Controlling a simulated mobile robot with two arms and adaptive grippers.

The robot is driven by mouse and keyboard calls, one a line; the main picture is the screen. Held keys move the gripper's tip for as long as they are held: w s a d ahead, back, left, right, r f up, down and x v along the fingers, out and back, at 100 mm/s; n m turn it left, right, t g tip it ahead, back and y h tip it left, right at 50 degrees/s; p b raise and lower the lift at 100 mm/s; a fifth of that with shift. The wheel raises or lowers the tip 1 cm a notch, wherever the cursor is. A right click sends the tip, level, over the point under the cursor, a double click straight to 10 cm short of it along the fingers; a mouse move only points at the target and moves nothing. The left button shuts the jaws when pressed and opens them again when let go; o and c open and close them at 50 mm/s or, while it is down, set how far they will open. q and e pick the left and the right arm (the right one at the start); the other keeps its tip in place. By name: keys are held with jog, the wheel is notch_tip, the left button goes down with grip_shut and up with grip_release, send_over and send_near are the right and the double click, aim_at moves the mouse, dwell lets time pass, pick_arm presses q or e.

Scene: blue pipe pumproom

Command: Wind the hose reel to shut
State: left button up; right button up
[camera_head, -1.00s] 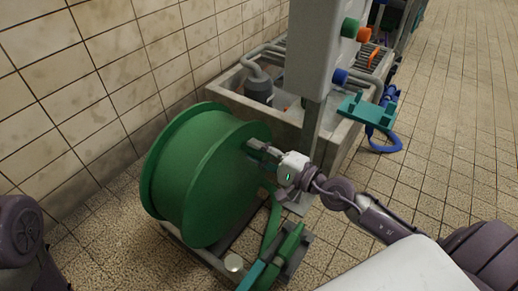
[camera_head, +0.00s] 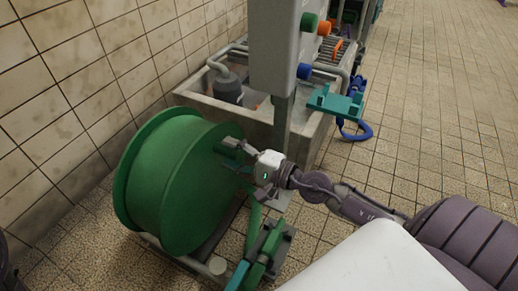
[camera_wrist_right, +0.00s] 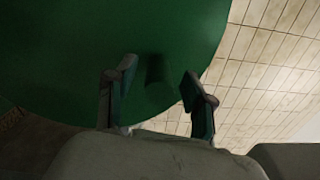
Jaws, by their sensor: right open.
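The green hose reel (camera_head: 172,180) stands on a low frame beside the tiled wall in the head view. My right gripper (camera_head: 228,146) is at the reel's right face, near its upper edge. In the right wrist view the reel's green disc (camera_wrist_right: 90,40) fills the upper left. A short green handle peg (camera_wrist_right: 159,84) sticks out of it between the two fingers of my open right gripper (camera_wrist_right: 155,88). There is a gap on both sides of the peg. My left gripper is not in view.
A grey post with a cabinet (camera_head: 278,50) stands just behind my right gripper. A concrete basin (camera_head: 245,108) with a pump is behind the reel. A teal bracket (camera_head: 336,103) holds a blue hose. A green and teal fitting (camera_head: 262,250) lies before the reel. Tiled floor at right is clear.

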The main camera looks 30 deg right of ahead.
jog(key=v, duration=1.1)
jog(key=shift+s, duration=0.2)
jog(key=shift+f, duration=0.1)
jog(key=shift+c, duration=0.4)
